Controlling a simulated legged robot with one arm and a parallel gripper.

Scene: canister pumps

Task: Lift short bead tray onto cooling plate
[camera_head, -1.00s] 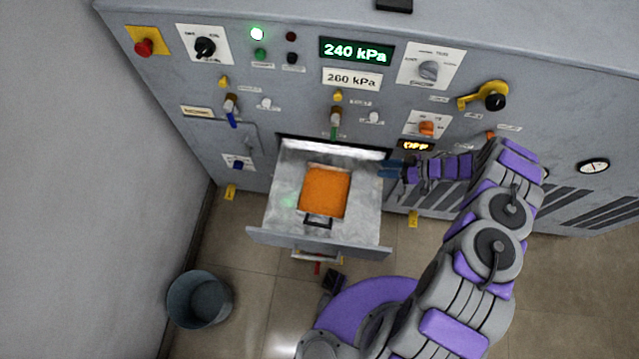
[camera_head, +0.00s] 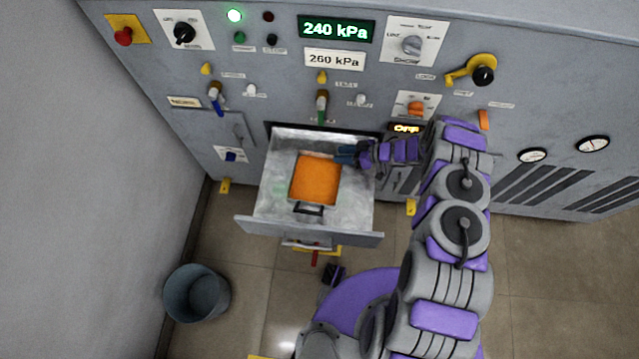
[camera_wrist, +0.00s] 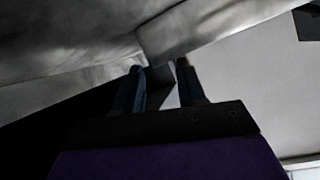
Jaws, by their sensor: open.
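A short metal tray filled with orange beads (camera_head: 316,179) lies inside the pulled-out metal drawer (camera_head: 263,208) of the grey cabinet. The tray has a dark handle (camera_head: 308,208) on its near side. My gripper (camera_head: 343,153) is open and empty, near the back right of the tray, over the drawer's right side. In the wrist view my gripper's two dark blue fingers (camera_wrist: 161,68) stand apart, with grey metal surfaces close beyond them. The tray's beads do not show in the wrist view. I cannot identify a cooling plate in these frames.
The cabinet front (camera_head: 350,90) rises behind the drawer, with knobs, levers and a green 240 kPa display (camera_head: 336,29). A blue-grey bucket (camera_head: 196,293) stands on the floor at lower left. The tiled floor left of my base is mostly clear.

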